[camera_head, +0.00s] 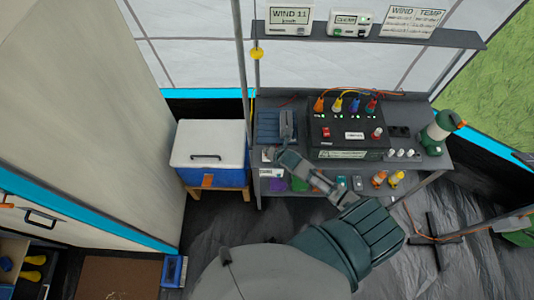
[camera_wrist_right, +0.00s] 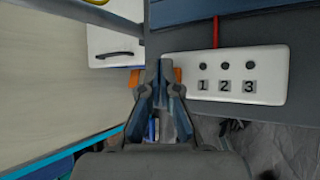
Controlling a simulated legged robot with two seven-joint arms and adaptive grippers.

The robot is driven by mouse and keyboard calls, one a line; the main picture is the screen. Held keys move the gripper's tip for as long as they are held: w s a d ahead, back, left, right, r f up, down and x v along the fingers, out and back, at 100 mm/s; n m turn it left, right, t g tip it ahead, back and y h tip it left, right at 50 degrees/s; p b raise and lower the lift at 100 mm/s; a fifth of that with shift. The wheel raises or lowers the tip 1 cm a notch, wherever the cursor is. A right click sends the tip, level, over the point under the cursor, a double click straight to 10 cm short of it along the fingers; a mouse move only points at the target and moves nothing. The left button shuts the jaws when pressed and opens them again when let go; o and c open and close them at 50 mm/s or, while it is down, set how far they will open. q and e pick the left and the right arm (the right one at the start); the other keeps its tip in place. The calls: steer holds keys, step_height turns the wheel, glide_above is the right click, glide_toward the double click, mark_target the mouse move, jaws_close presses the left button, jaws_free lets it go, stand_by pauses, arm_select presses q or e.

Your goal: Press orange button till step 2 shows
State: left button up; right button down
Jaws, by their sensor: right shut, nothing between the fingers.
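A white panel (camera_wrist_right: 265,75) with three dark round lights over the labels 1, 2 and 3 shows in the right wrist view. None of the lights looks lit. In the head view my right gripper (camera_head: 283,155) is at the table's left front part and hides most of the panel. My left gripper is out of view.
The table (camera_head: 437,157) holds a black control box (camera_head: 345,152) with coloured plugs and a green lantern (camera_head: 438,130). A white and blue cooler (camera_head: 208,145) stands to the left. Several small coloured items sit below the tabletop. A shelf (camera_head: 300,37) with displays hangs above.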

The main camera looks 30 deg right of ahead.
steer(key=shift+d+f, duration=0.15)
steer(key=shift+f, duration=0.25)
steer(key=shift+r, duration=0.1)
stand_by(0.3)
steer(key=shift+r+p, duration=0.85)
steer(key=shift+p, duration=0.1)
step_height(320, 180, up, 5)
steer(key=p, duration=0.5)
steer(key=shift+r, duration=0.1)
stand_by(1.6)
